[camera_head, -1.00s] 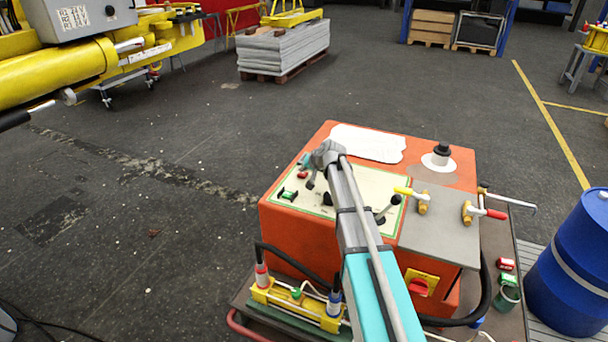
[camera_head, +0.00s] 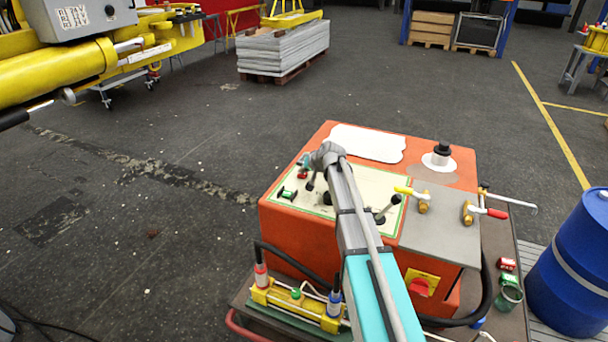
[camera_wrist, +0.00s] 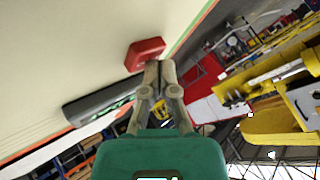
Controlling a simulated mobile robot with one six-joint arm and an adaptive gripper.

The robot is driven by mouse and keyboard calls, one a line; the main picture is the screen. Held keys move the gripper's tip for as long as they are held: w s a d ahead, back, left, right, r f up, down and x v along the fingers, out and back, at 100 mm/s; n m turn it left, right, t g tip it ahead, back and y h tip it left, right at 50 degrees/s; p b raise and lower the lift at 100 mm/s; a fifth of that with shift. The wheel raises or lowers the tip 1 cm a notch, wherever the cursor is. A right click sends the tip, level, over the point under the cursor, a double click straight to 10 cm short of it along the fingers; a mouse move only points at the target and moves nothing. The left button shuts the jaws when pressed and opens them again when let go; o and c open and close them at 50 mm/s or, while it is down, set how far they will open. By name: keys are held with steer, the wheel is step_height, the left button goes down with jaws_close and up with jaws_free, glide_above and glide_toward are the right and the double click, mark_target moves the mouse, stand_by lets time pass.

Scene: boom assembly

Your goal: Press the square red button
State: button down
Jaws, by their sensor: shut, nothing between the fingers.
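A small blocky red button (camera_head: 302,175) sits near the left edge of the cream panel (camera_head: 345,206) on the orange control box. It shows larger in the wrist view (camera_wrist: 144,52), above the fingertips. My gripper (camera_wrist: 158,68) is shut and empty, its fingertips at the lower right edge of the button. Whether they touch it I cannot tell. In the head view the teal gripper (camera_head: 304,161) is small, just above the button and partly hidden by my wrist.
A dark switch with green parts (camera_head: 288,193) lies beside the button; it also shows in the wrist view (camera_wrist: 103,100). Black levers (camera_head: 386,210) stand on the panel.

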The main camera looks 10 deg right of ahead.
mark_target(303, 175)
steer(key=shift+f, duration=0.15)
stand_by(0.5)
steer(key=shift+r+p, duration=0.9)
steer(key=shift+r, duration=0.1)
step_height(303, 175, up, 5)
steer(key=p, duration=0.5)
steer(key=shift+s, duration=0.1)
stand_by(0.7)
